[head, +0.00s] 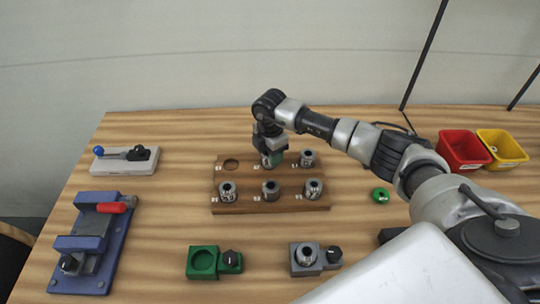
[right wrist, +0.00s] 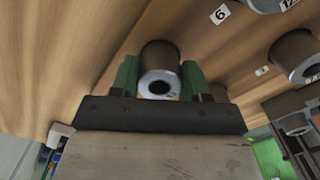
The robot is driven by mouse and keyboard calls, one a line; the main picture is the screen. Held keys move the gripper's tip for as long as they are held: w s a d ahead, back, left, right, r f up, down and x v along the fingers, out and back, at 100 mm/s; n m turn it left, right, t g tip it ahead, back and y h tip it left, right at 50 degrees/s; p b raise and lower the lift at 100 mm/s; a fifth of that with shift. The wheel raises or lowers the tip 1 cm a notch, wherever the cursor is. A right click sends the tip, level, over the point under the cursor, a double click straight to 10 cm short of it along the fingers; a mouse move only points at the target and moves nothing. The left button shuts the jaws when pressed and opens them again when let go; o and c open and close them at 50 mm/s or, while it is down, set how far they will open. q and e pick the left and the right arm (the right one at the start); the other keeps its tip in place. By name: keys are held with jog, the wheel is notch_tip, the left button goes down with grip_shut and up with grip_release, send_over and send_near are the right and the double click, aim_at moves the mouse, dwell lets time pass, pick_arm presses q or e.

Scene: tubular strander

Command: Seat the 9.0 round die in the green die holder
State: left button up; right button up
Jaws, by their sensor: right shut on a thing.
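The green die holder (head: 203,262) lies on the front of the table, its round recess empty and a black knob at its right. My right gripper (head: 270,150) points down over the back middle spot of the wooden die rack (head: 247,207), shut on a grey round die (head: 273,160). In the right wrist view this die (right wrist: 158,58) stands between the green fingers, its bore showing. I cannot tell whether it is clear of the rack, nor read its size label. My left gripper is not in view.
Several other dies, such as the front left one (head: 228,191), stand in the rack; its back left spot is empty. A grey holder (head: 305,259) with a die sits right of the green one. A blue fixture (head: 92,245), green ring (head: 381,195), red bin (head: 463,150) and yellow bin (head: 502,149) stand around.

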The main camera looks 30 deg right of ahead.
jog(key=r, duration=0.2)
jog(key=r+b, duration=0.1)
jog(key=shift+s+d+r, duration=0.3)
jog(key=shift+s+r, duration=0.1)
jog(key=s+d+r+b, duration=0.3)
jog(key=s+d+r, duration=0.2)
jog(key=s+r, duration=0.3)
jog(key=s+a+f+m, duration=0.2)
jog(key=s+a+m, duration=0.3)
jog(key=a+m, duration=0.2)
jog(key=s+a+f+m, duration=0.3)
jog(key=s+a+m, duration=0.2)
jog(key=m, duration=0.7)
jog(key=shift+a+f+m, duration=0.25)
jog(key=shift+a+m, duration=0.05)
jog(key=shift+a, duration=0.95)
